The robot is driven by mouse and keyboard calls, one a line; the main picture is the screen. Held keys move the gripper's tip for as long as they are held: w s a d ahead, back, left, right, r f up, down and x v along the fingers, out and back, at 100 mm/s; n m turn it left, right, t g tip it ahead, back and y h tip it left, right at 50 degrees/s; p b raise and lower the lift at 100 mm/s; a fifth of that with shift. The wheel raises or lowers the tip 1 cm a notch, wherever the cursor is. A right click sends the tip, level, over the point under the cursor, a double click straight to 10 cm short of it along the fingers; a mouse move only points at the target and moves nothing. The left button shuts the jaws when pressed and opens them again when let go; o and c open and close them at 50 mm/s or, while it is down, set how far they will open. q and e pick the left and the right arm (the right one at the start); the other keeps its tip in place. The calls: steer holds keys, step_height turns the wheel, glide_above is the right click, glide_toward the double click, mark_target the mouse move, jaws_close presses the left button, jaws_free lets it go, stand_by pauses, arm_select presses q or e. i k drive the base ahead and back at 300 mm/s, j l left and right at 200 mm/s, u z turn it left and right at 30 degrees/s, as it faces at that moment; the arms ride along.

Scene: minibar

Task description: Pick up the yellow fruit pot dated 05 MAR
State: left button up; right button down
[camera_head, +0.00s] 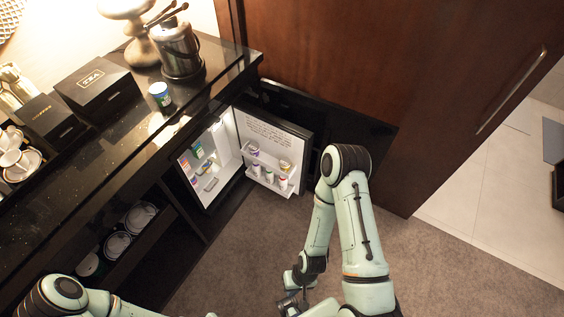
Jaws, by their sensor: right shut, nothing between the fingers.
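The minibar fridge stands open under the counter, its white door (275,135) swung out to the right. Small pots stand on the door's racks. One with a yellowish look (285,166) is on the upper rack at the right, and a purple-marked pot (252,149) is at its left. Several more pots (268,177) stand on the lower rack. All dates are too small to read, so I cannot tell which pot is dated 05 MAR. My right gripper (289,304) is low at the bottom edge, shut and empty, well away from the fridge. My left gripper is out of view.
The fridge interior (210,160) holds several coloured packs. Open shelves with dishes (140,216) lie left of the fridge. Carpet (235,260) in front is clear.

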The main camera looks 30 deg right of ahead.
mark_target(284, 162)
steer(key=i+l+u, duration=0.1)
steer(key=i+l, duration=0.5)
steer(key=l, duration=0.25)
steer(key=i+l+u, duration=0.15)
steer(key=i+l, duration=0.15)
steer(key=l, duration=0.1)
